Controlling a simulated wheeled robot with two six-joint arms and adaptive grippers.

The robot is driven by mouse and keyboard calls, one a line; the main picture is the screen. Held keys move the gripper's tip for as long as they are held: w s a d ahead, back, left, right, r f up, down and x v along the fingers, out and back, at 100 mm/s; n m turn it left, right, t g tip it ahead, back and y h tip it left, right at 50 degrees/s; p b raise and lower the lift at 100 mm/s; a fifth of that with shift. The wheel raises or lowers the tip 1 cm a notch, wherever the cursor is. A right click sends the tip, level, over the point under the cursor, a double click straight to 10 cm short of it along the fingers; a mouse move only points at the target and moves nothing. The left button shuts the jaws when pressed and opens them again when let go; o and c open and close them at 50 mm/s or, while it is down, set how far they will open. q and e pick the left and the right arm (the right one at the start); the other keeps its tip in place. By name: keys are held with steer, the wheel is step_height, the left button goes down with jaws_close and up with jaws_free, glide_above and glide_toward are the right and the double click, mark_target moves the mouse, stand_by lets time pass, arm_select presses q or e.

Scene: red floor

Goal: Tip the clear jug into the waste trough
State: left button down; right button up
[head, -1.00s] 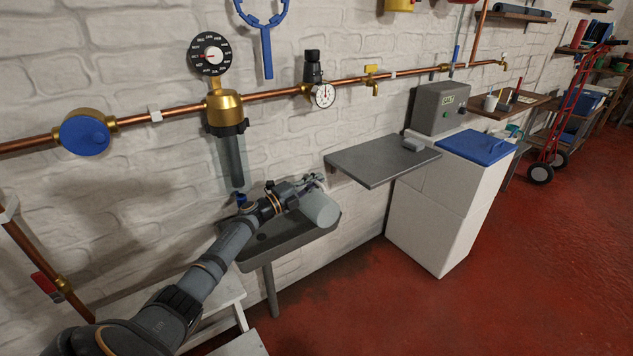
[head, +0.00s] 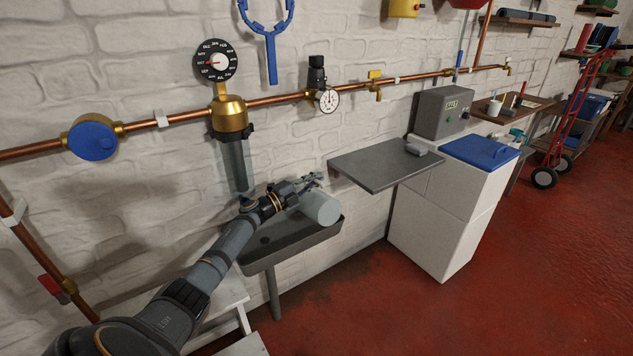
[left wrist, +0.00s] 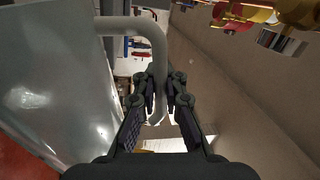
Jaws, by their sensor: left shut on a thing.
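The clear jug (head: 322,208) is pale and see-through. It is tilted far over, nearly on its side, above the right part of the grey waste trough (head: 284,254) on the wall. My left gripper (head: 312,181) is shut on the jug's handle. In the left wrist view my left gripper (left wrist: 160,88) has its fingers around the handle, and the jug body (left wrist: 55,75) fills the left side. The jug's mouth is hidden in the head view, and I cannot tell whether liquid is in it or running out. My right gripper is not in view.
A clear filter housing (head: 238,165) hangs from the copper pipe just left of my gripper. A grey wall shelf (head: 378,165) juts out to the right of the jug. A white cabinet with a blue lid (head: 480,150) stands beyond it. The red floor at right is open.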

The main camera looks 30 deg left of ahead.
arm_select(q)
steer(key=shift+w+a+r+n+y, duration=0.2)
steer(key=shift+a+n, duration=0.25)
steer(key=shift+a, duration=0.05)
steer(key=shift+w+a+r+n+y, duration=0.15)
steer(key=shift+w+a+n+y, duration=0.05)
steer(key=shift+a+n, duration=0.25)
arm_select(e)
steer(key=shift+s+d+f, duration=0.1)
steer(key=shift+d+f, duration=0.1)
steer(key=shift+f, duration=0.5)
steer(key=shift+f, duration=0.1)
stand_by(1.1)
